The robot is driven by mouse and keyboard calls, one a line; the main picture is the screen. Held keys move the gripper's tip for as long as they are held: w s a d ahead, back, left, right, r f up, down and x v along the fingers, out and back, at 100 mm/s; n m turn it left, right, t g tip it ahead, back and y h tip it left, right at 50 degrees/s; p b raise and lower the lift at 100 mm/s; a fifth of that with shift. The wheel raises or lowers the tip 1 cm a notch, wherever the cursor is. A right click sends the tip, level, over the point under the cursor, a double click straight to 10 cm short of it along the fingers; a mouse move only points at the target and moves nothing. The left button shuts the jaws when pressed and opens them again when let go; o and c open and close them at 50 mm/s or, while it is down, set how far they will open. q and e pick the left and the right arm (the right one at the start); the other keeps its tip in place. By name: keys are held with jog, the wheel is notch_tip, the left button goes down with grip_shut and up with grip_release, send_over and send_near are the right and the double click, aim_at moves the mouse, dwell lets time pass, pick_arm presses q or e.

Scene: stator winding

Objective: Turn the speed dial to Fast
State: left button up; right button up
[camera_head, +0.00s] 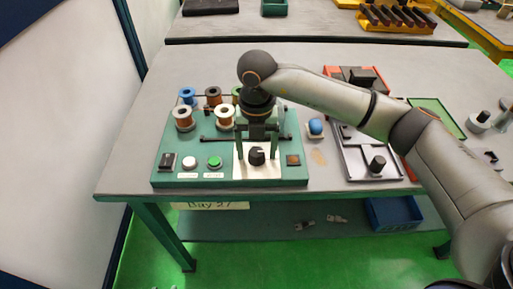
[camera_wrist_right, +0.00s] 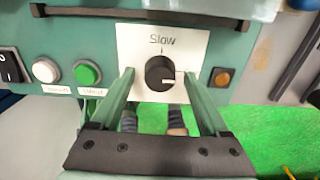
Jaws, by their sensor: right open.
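The speed dial is a round black knob (camera_wrist_right: 160,73) on a white plate (camera_wrist_right: 130,42), and it also shows in the head view (camera_head: 257,156) at the front of the green panel. The word "Slow" and a tick stand above it in the wrist view. Its white pointer mark points to the right, not at Slow. No Fast label is readable; the right finger covers part of the plate's right side. My right gripper (camera_wrist_right: 158,84) is open, with one finger on each side of the knob; contact cannot be told. My left gripper is not in view.
Left of the dial are a black switch (camera_head: 167,161), a white button (camera_head: 190,162) and a green button (camera_head: 214,162). An amber square button (camera_head: 293,160) is at its right. Wire spools (camera_head: 183,118) stand behind. A dark bar (camera_wrist_right: 140,15) crosses behind the plate.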

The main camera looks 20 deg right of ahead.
aim_at(257, 153)
notch_tip(257, 153, up, 13)
jog(key=shift+f, duration=0.2)
jog(key=shift+s+f, duration=0.1)
jog(key=shift+s, duration=0.05)
dwell(0.5)
